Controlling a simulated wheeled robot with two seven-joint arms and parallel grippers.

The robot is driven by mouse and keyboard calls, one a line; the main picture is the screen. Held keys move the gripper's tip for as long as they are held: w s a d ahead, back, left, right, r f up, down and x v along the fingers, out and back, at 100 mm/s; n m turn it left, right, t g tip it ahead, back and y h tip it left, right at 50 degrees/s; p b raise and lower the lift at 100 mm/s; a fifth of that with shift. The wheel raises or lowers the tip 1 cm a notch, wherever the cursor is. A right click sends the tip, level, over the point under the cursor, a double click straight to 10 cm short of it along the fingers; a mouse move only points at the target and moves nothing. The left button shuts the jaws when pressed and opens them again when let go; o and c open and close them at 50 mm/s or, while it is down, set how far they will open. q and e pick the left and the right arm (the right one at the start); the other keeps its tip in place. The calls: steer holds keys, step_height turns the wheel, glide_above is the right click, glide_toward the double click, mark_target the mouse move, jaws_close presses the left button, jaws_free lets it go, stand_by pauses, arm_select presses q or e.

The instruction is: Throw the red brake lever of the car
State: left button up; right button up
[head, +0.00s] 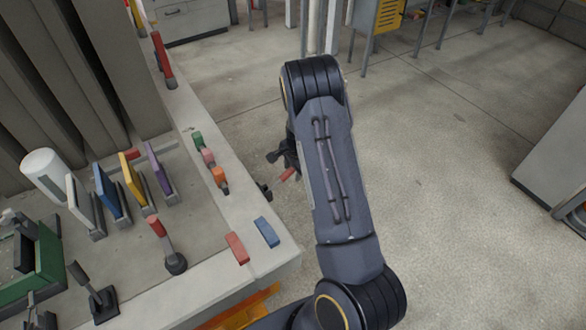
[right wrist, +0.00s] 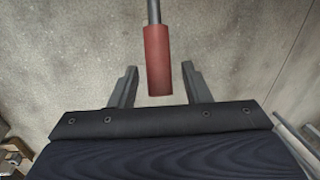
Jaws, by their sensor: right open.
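A red lever handle (right wrist: 158,62) on a grey rod shows in the right wrist view, between the two fingers of my right gripper (right wrist: 159,70). The fingers stand apart, with a gap on each side of the handle. In the head view a small red handle end (head: 288,174) shows beside my right gripper (head: 284,155), at the right side of the concrete car. My forearm hides much of this gripper and whatever is behind it. My left gripper is not in view.
The concrete bed (head: 222,190) carries green, pink and orange handles, coloured upright plates and another red-handled lever (head: 156,226). A further red lever (head: 163,62) stands at the back. A red block (head: 237,248) and a blue block (head: 266,232) lie near the corner. Open floor (head: 440,150) is at right.

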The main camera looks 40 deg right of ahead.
jaws_close()
step_height(320, 180, down, 12)
steer(key=m+t+y+b, duration=0.1)
steer(key=y+b, duration=1)
steer(key=b, duration=0.7)
steer(key=shift+t+y+b, duration=0.3)
steer(key=shift+y+b, duration=0.05)
steer(key=shift+y, duration=0.05)
steer(key=shift+a+f, duration=0.1)
steer(key=shift+a, duration=0.1)
